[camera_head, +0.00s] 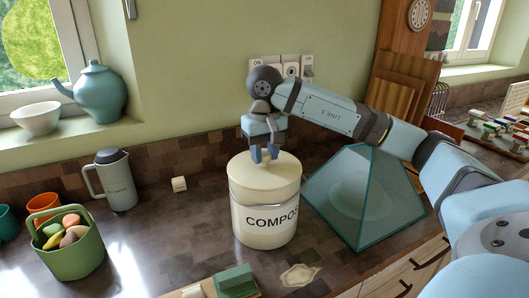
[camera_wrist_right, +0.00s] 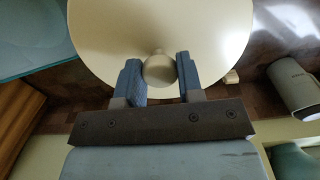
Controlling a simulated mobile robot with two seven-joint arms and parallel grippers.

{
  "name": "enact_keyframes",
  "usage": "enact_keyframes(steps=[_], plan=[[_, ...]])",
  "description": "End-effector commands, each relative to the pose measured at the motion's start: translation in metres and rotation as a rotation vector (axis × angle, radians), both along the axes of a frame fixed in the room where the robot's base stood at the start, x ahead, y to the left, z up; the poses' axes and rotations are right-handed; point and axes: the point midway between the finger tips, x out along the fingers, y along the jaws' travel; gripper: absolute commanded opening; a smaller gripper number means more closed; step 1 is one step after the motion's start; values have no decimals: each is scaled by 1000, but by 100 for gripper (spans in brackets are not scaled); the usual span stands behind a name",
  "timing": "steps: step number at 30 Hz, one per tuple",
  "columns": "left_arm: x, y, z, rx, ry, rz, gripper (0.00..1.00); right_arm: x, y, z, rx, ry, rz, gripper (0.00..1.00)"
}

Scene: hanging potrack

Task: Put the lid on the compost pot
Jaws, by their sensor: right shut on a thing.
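The cream compost pot (camera_head: 264,218) stands upright on the dark counter, with black lettering on its front. The round cream lid (camera_head: 262,178) is on top of the pot, over its opening; whether it is fully seated I cannot tell. My right gripper (camera_head: 265,156) points down from above, shut on the lid's knob. In the right wrist view the knob (camera_wrist_right: 158,68) is between the two blue fingers, with the pale lid (camera_wrist_right: 160,25) spread out beyond it. The pot's body is hidden in that view. My left gripper is not in view.
A teal glass pyramid (camera_head: 365,195) stands close to the pot's right. A green basket of food (camera_head: 75,252), a grey jug (camera_head: 116,180) and an orange cup (camera_head: 44,204) are at left. A green sponge-like block (camera_head: 235,280) lies in front.

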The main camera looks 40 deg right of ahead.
Motion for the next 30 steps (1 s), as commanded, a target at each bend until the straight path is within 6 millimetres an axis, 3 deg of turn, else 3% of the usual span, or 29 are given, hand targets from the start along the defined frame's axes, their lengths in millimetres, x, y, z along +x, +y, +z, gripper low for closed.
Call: enact_keyframes(steps=[10, 11, 14, 20, 24, 30], plan=[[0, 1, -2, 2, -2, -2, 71, 0, 0, -2, 0, -1, 0, 8], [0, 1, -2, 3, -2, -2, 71, 0, 0, -2, 0, -1, 0, 41], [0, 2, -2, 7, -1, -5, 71, 0, 0, -2, 0, -1, 0, 64], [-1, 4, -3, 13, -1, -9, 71, 0, 0, -2, 0, 0, 0, 64], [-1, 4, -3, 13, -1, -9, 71, 0, 0, -2, 0, 0, 0, 94], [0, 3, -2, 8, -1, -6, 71, 0, 0, -2, 0, 0, 0, 94]])
